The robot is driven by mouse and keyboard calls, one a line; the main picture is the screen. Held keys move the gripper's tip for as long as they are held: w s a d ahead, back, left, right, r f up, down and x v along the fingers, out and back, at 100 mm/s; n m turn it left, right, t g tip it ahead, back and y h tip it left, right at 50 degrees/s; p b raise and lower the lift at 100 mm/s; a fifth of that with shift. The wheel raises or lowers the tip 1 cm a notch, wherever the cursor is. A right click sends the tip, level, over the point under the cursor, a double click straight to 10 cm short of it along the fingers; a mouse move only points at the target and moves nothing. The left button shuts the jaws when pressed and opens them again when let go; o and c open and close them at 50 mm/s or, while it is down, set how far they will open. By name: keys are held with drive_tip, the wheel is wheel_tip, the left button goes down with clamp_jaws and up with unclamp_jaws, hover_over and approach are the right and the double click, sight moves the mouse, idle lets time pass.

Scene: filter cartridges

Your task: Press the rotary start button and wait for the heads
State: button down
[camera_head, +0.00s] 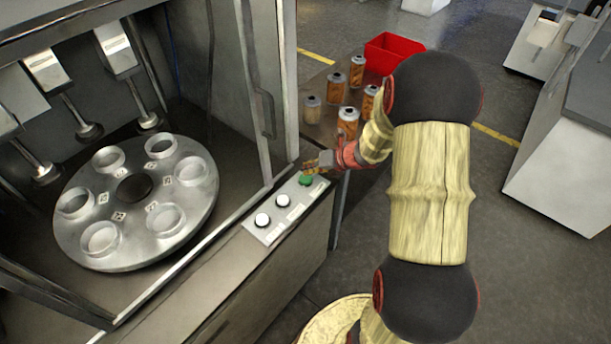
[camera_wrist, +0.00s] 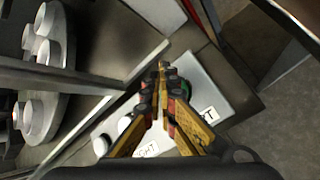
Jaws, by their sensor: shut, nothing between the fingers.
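The button panel (camera_head: 272,226) is a pale plate on the machine's front ledge. It carries a green button (camera_head: 305,180) at its far end and two white buttons, one in the middle (camera_head: 282,201) and one at the near end (camera_head: 262,219). My gripper (camera_head: 312,168) is shut and empty, right at the green button. In the wrist view its fingers (camera_wrist: 161,70) cover most of that button, and a green edge (camera_wrist: 187,90) shows beside them. I cannot tell whether they touch it. The rotary table (camera_head: 137,188) holds several empty-looking round cups under the raised-looking heads (camera_head: 48,72).
A machine frame post (camera_head: 262,90) stands left of my gripper. Several filter cartridges (camera_head: 336,88) stand on a surface behind it, with a red bin (camera_head: 391,53) beyond. A grey cabinet (camera_head: 570,130) stands at the right. The floor between is open.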

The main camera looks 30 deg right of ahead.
sight(307, 177)
idle(0.3)
wheel_tip(307, 177, up, 5)
drive_tip(key=p, duration=0.5)
drive_tip(key=shift+r, duration=0.1)
idle(0.6)
